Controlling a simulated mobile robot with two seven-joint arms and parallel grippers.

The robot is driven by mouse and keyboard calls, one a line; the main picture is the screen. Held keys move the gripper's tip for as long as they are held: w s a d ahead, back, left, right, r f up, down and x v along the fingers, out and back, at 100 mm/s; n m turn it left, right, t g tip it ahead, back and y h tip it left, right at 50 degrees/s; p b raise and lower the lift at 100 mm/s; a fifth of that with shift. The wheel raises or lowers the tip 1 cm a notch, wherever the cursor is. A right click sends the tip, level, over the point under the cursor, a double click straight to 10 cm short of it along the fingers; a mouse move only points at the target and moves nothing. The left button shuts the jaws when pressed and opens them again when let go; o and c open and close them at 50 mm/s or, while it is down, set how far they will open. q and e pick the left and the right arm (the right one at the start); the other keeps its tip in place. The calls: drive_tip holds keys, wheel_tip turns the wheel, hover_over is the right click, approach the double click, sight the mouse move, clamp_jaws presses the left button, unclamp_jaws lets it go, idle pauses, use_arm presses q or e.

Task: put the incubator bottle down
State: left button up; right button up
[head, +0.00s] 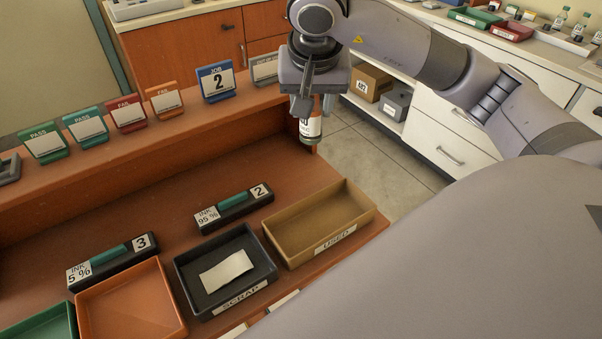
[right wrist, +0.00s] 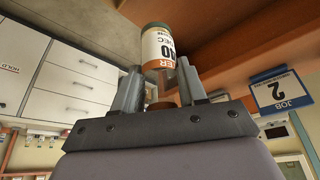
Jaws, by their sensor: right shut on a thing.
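The bottle (head: 311,130) has a white and orange label and a dark greenish end. In the head view it hangs below my right gripper (head: 308,104), beyond the right end of the wooden bench shelf, with the floor behind it. In the right wrist view the bottle (right wrist: 158,48) sits between the two fingers of my right gripper (right wrist: 160,82), which is shut on it. Its label reads upside down there, and part of the bottle is hidden by the fingers. My left gripper is in neither view.
A tan USED tray (head: 366,207), a black SCRAP tray (head: 190,276) and an orange tray (head: 150,325) stand on the bench. Signs, including the blue JOB 2 sign (head: 216,82), line the raised shelf (head: 150,150).

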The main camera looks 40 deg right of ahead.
wheel_tip(320, 180, down, 17)
drive_tip(key=shift+r, duration=0.2)
drive_tip(key=shift+b, duration=0.3)
drive_tip(key=o, duration=0.6)
drive_tip(key=shift+f, duration=0.1)
drive_tip(key=o, duration=0.5)
